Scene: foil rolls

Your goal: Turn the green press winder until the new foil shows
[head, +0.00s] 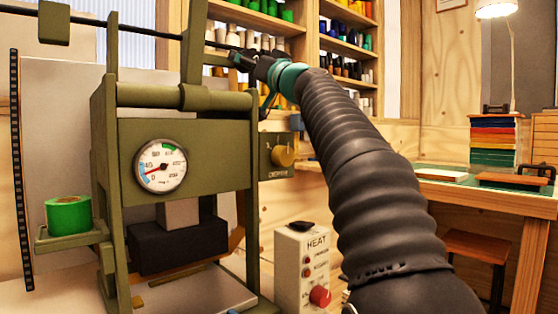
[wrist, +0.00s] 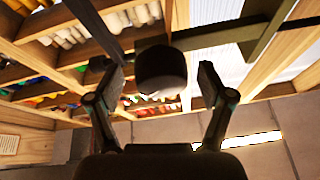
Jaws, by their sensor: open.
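The green press (head: 200,150) stands at the left in the head view. A brass knob (head: 284,155) sits on a small green box on its right side; I cannot tell if this is the winder. A green foil roll (head: 68,214) rests on a bracket at the press's left. My gripper (head: 243,60) is at the upper right of the press, by the end of its long dark bar. In the wrist view my gripper (wrist: 162,72) is open, with a dark round knob (wrist: 162,70) seen between its fingers; contact is unclear.
A grey box marked HEAT (head: 302,265) with a red knob stands right of the press. Shelves of coloured rolls (head: 345,60) are behind my arm. A bench (head: 485,195) with stacked coloured sheets (head: 493,140) and a lamp is at the right. A stool (head: 475,245) is below it.

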